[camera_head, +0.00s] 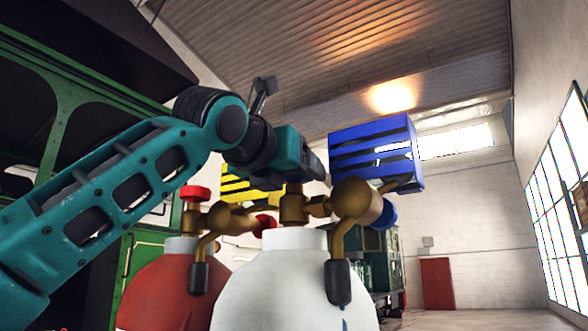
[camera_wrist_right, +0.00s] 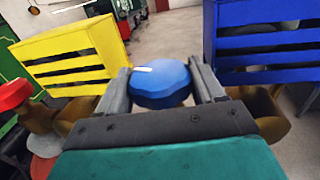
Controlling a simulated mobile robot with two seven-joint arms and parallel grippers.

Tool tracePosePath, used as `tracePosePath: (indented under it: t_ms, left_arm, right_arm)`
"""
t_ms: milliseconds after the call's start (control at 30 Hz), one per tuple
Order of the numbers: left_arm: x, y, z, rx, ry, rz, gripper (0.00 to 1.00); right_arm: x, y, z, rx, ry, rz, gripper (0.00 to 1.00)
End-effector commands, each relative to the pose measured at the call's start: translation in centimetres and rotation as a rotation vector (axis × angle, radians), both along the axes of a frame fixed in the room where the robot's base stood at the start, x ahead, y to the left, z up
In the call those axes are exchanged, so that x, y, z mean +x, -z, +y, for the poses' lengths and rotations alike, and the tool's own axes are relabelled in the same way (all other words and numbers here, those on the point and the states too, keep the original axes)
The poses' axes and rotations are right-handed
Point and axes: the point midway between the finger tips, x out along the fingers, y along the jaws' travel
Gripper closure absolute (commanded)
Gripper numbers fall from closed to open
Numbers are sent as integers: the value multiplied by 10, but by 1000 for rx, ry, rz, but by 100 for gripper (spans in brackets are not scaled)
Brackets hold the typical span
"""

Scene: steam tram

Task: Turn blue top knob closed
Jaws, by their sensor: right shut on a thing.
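A white tank (camera_head: 284,280) with brass valve fittings (camera_head: 293,208) on top stands in the middle of the head view. The blue top knob (camera_wrist_right: 160,84) sits between the two fingers of my right gripper (camera_wrist_right: 163,88) in the right wrist view. In the head view my right gripper (camera_head: 314,168) is over the top of the brass fitting and hides the knob. The gripper is shut on the knob. A second blue knob (camera_head: 385,214) is on the side of the white tank's fittings. My left gripper is not in view.
A red tank (camera_head: 160,290) with a red top knob (camera_head: 195,193) stands left of the white tank. A yellow slatted crate (camera_head: 240,188) and a blue slatted crate (camera_head: 372,152) are close on either side of the gripper. Open floor lies at the right.

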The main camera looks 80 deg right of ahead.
Motion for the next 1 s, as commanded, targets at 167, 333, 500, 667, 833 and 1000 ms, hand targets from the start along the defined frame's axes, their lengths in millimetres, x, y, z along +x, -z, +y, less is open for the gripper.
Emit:
tracePosePath:
  t_ms: [167, 333, 500, 667, 833, 1000]
  left_arm:
    - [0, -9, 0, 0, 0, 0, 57]
    - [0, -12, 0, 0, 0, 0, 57]
    - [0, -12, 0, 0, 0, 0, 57]
    - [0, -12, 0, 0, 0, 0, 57]
    - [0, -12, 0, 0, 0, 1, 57]
    - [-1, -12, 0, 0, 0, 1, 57]
  right_arm:
    - [1, 0, -1, 7, 151, 6, 63]
    - [1, 1, -1, 6, 314, 6, 63]
    - [1, 2, -1, 5, 470, 3, 63]
    - [1, 2, -2, 6, 599, 1, 63]
    - [1, 2, -2, 5, 705, -1, 63]
    - [1, 2, -1, 5, 779, -2, 63]
